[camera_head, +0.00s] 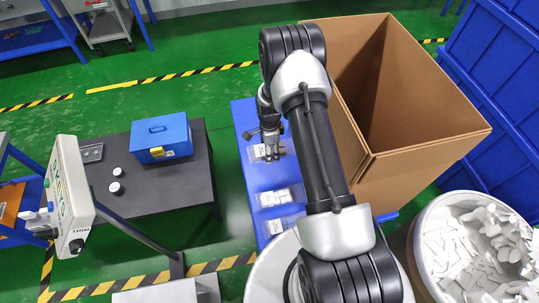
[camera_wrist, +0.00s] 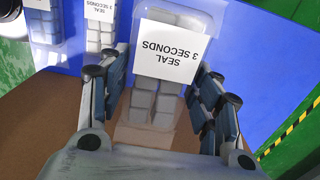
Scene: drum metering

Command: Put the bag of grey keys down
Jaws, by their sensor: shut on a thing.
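The bag of grey keys (camera_wrist: 154,102) is clear, with square grey keys inside and a white label reading "SEAL 3 SECONDS". In the wrist view it lies between the two fingers of my gripper (camera_wrist: 166,68), which is shut on it. In the head view my gripper (camera_head: 271,150) points down at the far part of a narrow blue surface (camera_head: 240,116). The held bag shows there only in part, beside the fingers. I cannot tell whether its underside touches the blue surface.
Another labelled bag (camera_head: 283,196) lies nearer on the blue surface. An open cardboard box (camera_head: 420,155) stands close on the right. A dark table (camera_head: 165,188) with a blue case (camera_head: 162,138) is to the left. A white drum of pale pieces (camera_head: 480,250) is at lower right.

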